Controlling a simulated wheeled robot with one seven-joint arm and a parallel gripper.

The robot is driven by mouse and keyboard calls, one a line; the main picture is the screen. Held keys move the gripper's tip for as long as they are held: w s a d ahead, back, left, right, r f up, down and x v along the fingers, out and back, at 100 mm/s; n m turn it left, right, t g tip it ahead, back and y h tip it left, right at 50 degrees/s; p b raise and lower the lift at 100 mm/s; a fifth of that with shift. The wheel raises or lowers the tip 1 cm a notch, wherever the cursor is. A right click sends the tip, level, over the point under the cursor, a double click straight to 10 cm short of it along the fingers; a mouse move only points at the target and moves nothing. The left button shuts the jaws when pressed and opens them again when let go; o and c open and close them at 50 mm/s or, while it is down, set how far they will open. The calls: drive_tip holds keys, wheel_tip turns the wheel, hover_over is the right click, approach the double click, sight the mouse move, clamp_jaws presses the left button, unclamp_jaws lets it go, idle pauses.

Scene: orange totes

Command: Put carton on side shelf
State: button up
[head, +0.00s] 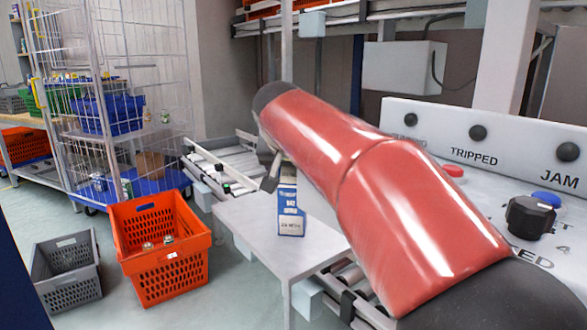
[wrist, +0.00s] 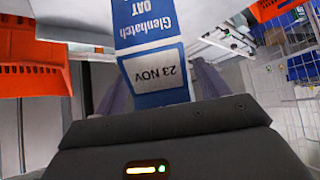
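The carton (head: 291,212) is blue and white with printed lettering. In the head view it is upright, in front of the white side shelf (head: 252,238); I cannot tell whether its base touches the surface. My gripper (head: 270,172) is at the carton's upper part, largely hidden behind my red arm. In the wrist view, the carton (wrist: 152,50) shows a label reading "Glenhatch OAT" and "23 NOV". It sits between the two fingers of my gripper (wrist: 158,95), which are close against both its sides. Its near end is hidden by the gripper body.
An orange tote (head: 165,255) and a grey crate (head: 68,272) stand on the floor at left. Behind them is a wire cage trolley (head: 110,150) with a blue crate (head: 108,114). A roller conveyor (head: 222,160) runs behind the shelf. A control panel (head: 480,160) is at right.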

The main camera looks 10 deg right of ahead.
drive_tip(key=shift+r, duration=0.3)
drive_tip(key=p+v, duration=0.1)
drive_tip(key=v, duration=1)
drive_tip(key=shift+s+r, duration=0.2)
drive_tip(key=shift+s, duration=0.1)
drive_tip(key=shift+a, duration=0.1)
